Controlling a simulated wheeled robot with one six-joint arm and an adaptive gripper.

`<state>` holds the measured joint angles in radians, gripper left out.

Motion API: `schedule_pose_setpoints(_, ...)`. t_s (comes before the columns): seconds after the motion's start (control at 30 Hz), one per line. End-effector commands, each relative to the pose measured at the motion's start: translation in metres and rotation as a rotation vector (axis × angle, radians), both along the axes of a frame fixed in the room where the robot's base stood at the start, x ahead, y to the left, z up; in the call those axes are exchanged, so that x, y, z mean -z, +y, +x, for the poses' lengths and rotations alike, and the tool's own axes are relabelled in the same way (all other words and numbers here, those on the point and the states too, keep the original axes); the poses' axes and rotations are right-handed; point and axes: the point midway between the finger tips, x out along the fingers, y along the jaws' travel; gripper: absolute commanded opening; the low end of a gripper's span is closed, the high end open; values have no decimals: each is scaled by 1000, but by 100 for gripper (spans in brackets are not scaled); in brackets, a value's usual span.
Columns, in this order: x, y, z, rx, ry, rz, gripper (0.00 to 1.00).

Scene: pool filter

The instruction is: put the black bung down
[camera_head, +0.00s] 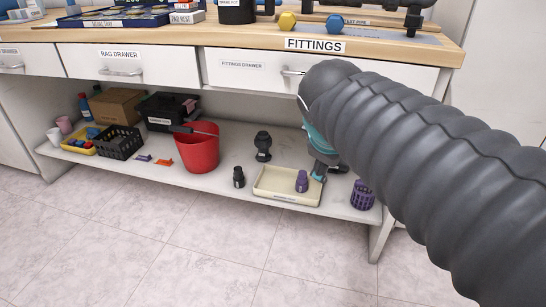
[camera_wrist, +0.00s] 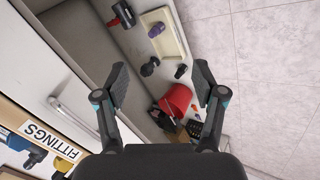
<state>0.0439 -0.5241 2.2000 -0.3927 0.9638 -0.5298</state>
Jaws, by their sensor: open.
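A small black bung (camera_head: 238,177) stands upright on the low shelf, just left of the cream tray (camera_head: 262,193) and near the shelf's front edge. It also shows in the wrist view (camera_wrist: 181,71). A purple bung (camera_head: 302,181) of similar shape stands in the tray; it shows in the wrist view (camera_wrist: 156,30) too. My gripper (camera_wrist: 160,78) is open, with nothing between its fingers. In the head view it is partly hidden by my arm, near the tray's right end, apart from the black bung.
A larger black fitting (camera_head: 263,146) stands behind the bung. A red bucket (camera_head: 197,148) is left of it, a purple basket (camera_head: 363,195) right of the tray. The bench with the fittings drawer (camera_head: 250,75) overhangs the shelf. Bare shelf lies between bucket and bung.

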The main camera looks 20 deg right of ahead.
Motion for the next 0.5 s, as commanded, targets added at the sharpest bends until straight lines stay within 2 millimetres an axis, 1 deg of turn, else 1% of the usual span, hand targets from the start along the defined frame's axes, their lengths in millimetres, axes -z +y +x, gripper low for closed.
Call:
schedule_pose_setpoints(0.03, 19, 17, -19, 75, -32, 121, 69)
schedule_pose_setpoints(0.1, 43, 39, -40, 184, -63, 283, 69)
schedule_pose_setpoints(0.2, 69, 62, -62, 319, -83, 461, 69)
schedule_pose_setpoints(0.33, 87, 79, -78, 429, -91, 595, 69)
schedule_pose_setpoints(0.5, 93, 84, -83, 468, -90, 638, 69)
